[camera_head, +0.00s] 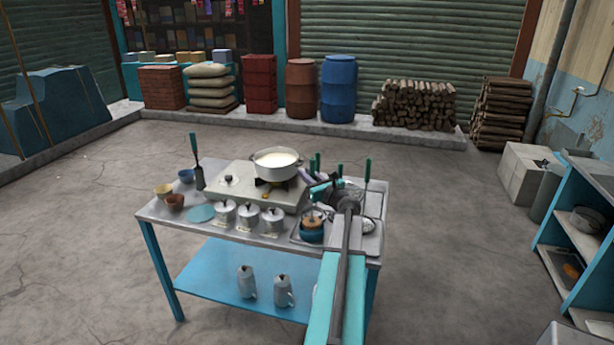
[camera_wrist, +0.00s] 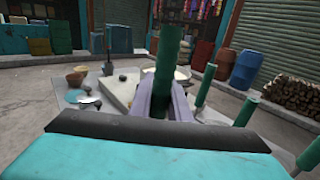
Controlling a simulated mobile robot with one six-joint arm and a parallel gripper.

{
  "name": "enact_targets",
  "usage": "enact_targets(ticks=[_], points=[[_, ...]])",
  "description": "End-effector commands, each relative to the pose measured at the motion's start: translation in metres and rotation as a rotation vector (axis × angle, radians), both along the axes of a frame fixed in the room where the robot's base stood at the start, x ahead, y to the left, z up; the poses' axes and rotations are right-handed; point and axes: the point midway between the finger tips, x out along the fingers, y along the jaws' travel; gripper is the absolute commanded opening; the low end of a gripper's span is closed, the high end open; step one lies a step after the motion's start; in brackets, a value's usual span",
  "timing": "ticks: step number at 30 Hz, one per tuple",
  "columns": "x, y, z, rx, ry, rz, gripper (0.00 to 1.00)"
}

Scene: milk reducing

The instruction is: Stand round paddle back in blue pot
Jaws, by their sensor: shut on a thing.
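My gripper (camera_wrist: 158,98) is shut on a green upright handle (camera_wrist: 167,55) in the wrist view. A teal-blue pot (camera_head: 312,235) with a brown top stands at the table's front right, below and in front of my gripper.
A white pot of milk (camera_head: 276,162) stands on the stove (camera_head: 235,184). Several lidded metal pots (camera_head: 248,217) line the table's front. A green-handled spatula (camera_head: 197,160) stands at the left. Another green handle (camera_head: 367,170) rises at the right. Floor around the table is clear.

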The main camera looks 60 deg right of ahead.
Motion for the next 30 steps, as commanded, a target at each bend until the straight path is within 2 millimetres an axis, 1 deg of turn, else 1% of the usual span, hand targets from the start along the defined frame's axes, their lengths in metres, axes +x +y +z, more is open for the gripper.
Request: enact_targets(ticks=[1, 18, 30], points=[[0.0, 0.0, -0.005, 0.0, -0.001, 0.0, 0.0], [0.0, 0.0, -0.032, 0.0, -0.001, 0.0, 0.0], [0.0, 0.0, -0.035, 0.0, -0.001, -0.001, 0.0]])
